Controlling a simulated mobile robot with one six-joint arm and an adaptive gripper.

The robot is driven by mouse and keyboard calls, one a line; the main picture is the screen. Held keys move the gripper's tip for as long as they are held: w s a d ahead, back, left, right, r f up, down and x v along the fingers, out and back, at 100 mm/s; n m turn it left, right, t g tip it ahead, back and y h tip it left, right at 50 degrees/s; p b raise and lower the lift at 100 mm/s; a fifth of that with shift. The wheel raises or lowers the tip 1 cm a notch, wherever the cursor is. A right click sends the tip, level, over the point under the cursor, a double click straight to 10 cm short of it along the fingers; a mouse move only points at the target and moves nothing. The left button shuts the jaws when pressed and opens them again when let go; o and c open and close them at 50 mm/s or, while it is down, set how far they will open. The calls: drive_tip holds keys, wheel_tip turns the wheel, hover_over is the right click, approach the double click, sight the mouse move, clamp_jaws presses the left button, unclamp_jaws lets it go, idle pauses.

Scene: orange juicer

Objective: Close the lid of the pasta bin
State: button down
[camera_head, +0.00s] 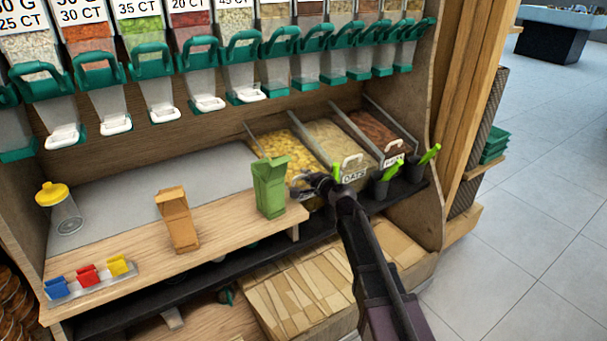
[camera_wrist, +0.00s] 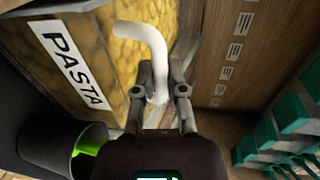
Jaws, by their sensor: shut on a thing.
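The pasta bin (camera_head: 286,150) is the left one of three bins in the head view, filled with yellow pasta. In the wrist view its PASTA label (camera_wrist: 72,66) and pasta show close up. A curved white handle (camera_wrist: 146,38) runs across the bin there, its lower end between my fingers. My gripper (camera_wrist: 161,86) is shut on this handle. In the head view my gripper (camera_head: 305,187) is at the bin's front, hiding its label and handle. The lid's clear panel is hard to make out, so I cannot tell its angle.
An oats bin (camera_head: 338,145) and a third bin (camera_head: 375,130) stand to the right. Dark cups with green scoops (camera_head: 384,178) stand before them. A green paper bag (camera_head: 270,185) stands just left of my gripper. Dispensers with green handles (camera_head: 240,48) hang above.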

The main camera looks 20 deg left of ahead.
drive_tip(key=c, duration=1)
unclamp_jaws()
drive_tip(key=shift+s+d+f, duration=0.15)
drive_tip(key=shift+d, duration=0.1)
drive_tip(key=shift+o, duration=0.2)
drive_tip(key=shift+a, duration=0.1)
drive_tip(key=f+v, duration=0.2)
drive_tip(key=v, duration=1.1)
drive_tip(key=shift+s+d+f, duration=0.1)
drive_tip(key=shift+d+f, duration=0.05)
drive_tip(key=shift+d, duration=0.05)
